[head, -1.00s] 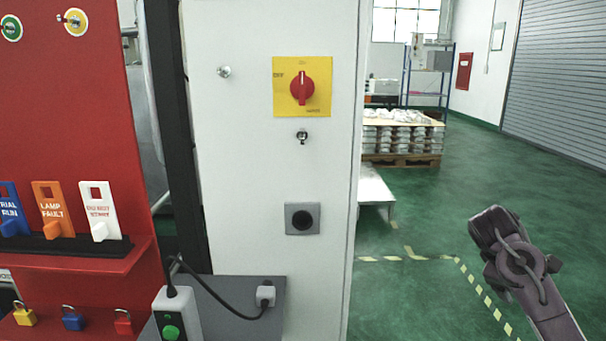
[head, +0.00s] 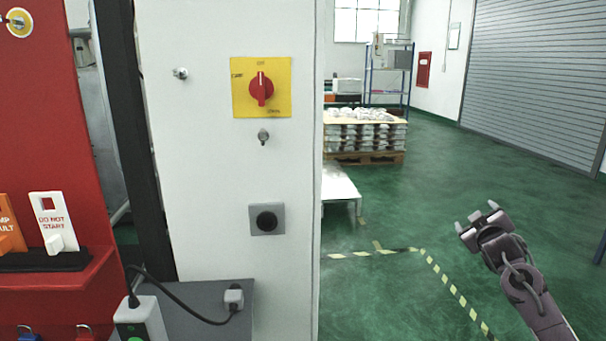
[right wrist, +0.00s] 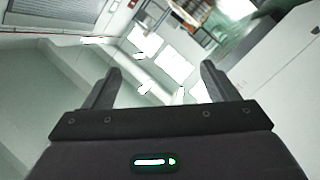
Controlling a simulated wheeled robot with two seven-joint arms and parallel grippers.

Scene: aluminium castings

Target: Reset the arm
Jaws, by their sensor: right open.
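My right gripper (head: 478,218) is raised over the green floor at the right of the head view, with its fingers apart and nothing between them. In the right wrist view its two fingers (right wrist: 158,88) are spread wide and empty, with the pale floor and bright reflections beyond. It is well apart from the white cabinet. My left gripper is not in view.
The white cabinet (head: 200,170) has a red rotary switch (head: 261,88) on a yellow plate. A red board (head: 40,120) with tags stands at left. A pallet of castings (head: 365,135) is behind. Floor at right is clear.

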